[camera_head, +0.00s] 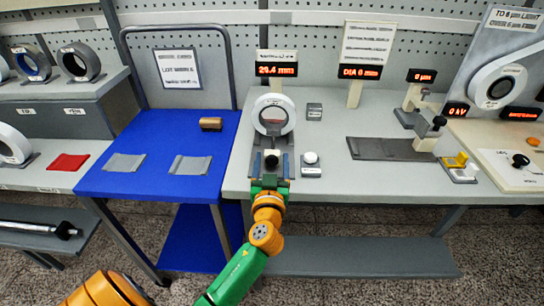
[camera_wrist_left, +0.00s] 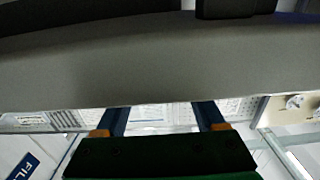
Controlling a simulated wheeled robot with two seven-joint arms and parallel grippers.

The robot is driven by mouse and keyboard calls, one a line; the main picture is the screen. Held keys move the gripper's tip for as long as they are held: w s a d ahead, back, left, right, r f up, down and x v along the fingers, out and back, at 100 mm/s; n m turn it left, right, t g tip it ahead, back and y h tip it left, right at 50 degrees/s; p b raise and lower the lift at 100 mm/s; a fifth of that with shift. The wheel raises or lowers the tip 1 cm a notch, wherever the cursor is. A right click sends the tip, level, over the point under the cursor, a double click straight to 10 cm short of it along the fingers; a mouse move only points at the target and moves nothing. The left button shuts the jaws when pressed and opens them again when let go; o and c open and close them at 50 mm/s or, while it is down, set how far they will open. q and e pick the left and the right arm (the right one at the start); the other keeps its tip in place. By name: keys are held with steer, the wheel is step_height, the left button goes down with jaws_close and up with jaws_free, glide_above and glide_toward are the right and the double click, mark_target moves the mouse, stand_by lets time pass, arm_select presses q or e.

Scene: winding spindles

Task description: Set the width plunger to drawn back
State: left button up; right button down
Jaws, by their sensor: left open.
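A winding device with a white ring (camera_head: 273,114) stands on the pale grey bench, below a red display reading about 29.4 mm. A dark knob (camera_head: 271,160) sits low at its front; I cannot tell for sure whether it is the width plunger or how far it is drawn. My left gripper (camera_head: 270,181) is at the bench's front edge, just in front of this knob. It is open, and its fingers show apart in the left wrist view (camera_wrist_left: 163,116). A broad grey surface (camera_wrist_left: 120,65) fills the upper wrist view, hiding what lies beyond. My right gripper is not in view.
A white knob on a small grey base (camera_head: 311,160) stands just right of the device. A dark flat plate (camera_head: 390,149) lies further right. The blue table (camera_head: 150,187) on the left holds grey pads and a brown roll (camera_head: 211,124).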

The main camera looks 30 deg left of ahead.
arm_select(q)
steer(key=shift+w+a+f, duration=0.1)
steer(key=shift+w+a, duration=0.1)
steer(key=shift+w, duration=0.05)
steer(key=shift+s+d, duration=0.1)
jaws_close()
stand_by(1.2)
